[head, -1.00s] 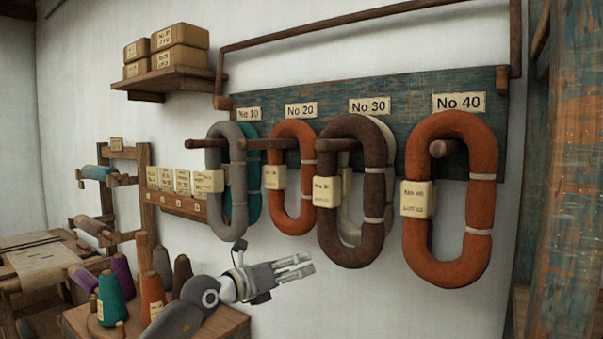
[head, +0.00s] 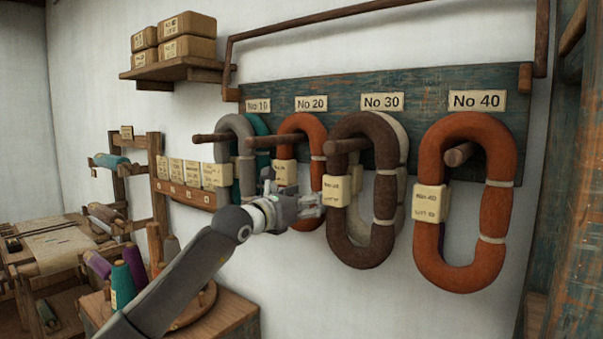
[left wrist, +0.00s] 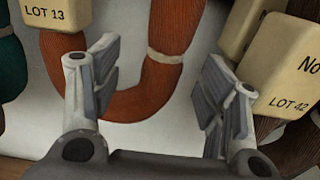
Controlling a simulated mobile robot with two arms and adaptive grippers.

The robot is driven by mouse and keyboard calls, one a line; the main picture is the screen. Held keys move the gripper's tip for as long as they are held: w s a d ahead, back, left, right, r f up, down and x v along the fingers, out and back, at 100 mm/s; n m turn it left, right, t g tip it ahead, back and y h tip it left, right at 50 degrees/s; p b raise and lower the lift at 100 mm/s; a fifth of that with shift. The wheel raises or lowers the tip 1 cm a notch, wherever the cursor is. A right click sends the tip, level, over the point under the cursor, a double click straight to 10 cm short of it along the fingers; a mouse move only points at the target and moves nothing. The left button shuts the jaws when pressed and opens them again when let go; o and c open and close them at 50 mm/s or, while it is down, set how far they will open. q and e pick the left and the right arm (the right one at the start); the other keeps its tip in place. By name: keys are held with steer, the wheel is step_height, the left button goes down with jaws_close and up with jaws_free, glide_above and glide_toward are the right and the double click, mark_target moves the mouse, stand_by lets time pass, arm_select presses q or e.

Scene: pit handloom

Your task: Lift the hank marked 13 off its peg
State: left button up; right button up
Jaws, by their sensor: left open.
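The hank marked 13 is the orange loop (head: 303,123) hanging from the peg under the No 20 sign (head: 312,103). In the left wrist view its label (left wrist: 44,14) reads LOT 13, and the lower loop (left wrist: 125,108) is close ahead. My left gripper (head: 316,206) is open and empty at the hank's lower end, in front of part of it. In the left wrist view the fingers (left wrist: 160,58) stand apart, with the lower right of the loop showing between them. Contact cannot be told. My right gripper is not in view.
A brown hank (head: 346,236) labelled LOT 42 in the wrist view hangs close right, with a cream one behind. Grey and teal hanks (head: 262,128) hang left. Another orange hank (head: 492,210) hangs far right. Thread cones (head: 123,285) stand on a low table below.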

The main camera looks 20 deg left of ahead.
arm_select(q)
steer(key=p+x, duration=0.1)
steer(key=x, duration=0.1)
steer(key=p+x, duration=0.2)
steer(key=shift+s+d, duration=0.1)
steer(key=shift+d, duration=0.15)
steer(key=shift+w+d+f, duration=0.15)
steer(key=shift+w, duration=0.25)
steer(key=c, duration=1.2)
